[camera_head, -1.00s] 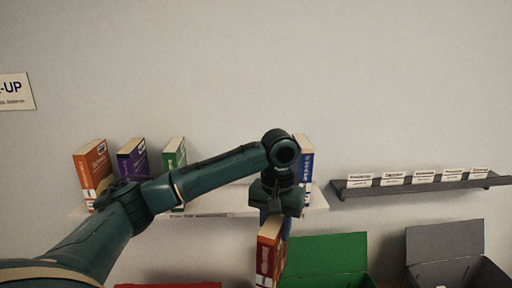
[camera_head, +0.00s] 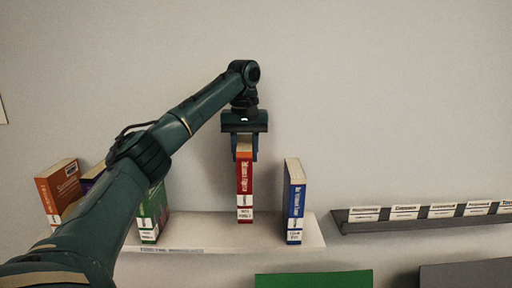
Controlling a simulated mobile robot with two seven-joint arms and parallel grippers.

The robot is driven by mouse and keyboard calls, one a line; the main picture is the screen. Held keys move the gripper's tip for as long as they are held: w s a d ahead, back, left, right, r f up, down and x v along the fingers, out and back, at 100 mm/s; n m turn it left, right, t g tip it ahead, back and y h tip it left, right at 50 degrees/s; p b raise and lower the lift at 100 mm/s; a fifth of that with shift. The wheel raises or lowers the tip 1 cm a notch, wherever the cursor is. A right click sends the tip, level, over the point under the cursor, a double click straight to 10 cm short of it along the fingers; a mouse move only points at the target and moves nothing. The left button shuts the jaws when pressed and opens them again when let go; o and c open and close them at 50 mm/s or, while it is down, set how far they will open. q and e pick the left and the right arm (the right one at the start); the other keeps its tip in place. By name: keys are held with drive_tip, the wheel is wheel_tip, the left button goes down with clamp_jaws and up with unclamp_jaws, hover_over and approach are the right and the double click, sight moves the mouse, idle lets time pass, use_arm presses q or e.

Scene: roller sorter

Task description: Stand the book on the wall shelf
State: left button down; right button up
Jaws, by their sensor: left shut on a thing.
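My left gripper (camera_head: 245,148) is shut on the top of a red book (camera_head: 244,188) with a white label low on its spine. The book hangs upright over the white wall shelf (camera_head: 205,237), between a green book (camera_head: 153,215) on its left and a blue book (camera_head: 294,202) on its right. There is a gap on each side of it. Its lower edge appears at or just above the shelf surface; I cannot tell if it touches. My right gripper is not in view.
An orange book (camera_head: 58,188) and a purple book (camera_head: 92,178), partly hidden by my left arm, stand at the shelf's left. A dark ledge with white label cards (camera_head: 404,212) is at the right. A green bin lid (camera_head: 314,280) and a grey one (camera_head: 466,275) show below.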

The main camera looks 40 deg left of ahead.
use_arm(q)
drive_tip(key=shift+f, duration=0.15)
drive_tip(key=shift+s+f, duration=0.1)
drive_tip(key=shift+f, duration=0.05)
drive_tip(key=shift+s+f, duration=0.1)
drive_tip(key=shift+f, duration=2.55)
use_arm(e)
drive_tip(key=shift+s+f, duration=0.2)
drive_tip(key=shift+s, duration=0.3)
use_arm(q)
drive_tip(key=shift+f, duration=0.4)
drive_tip(key=c, duration=0.9)
unclamp_jaws()
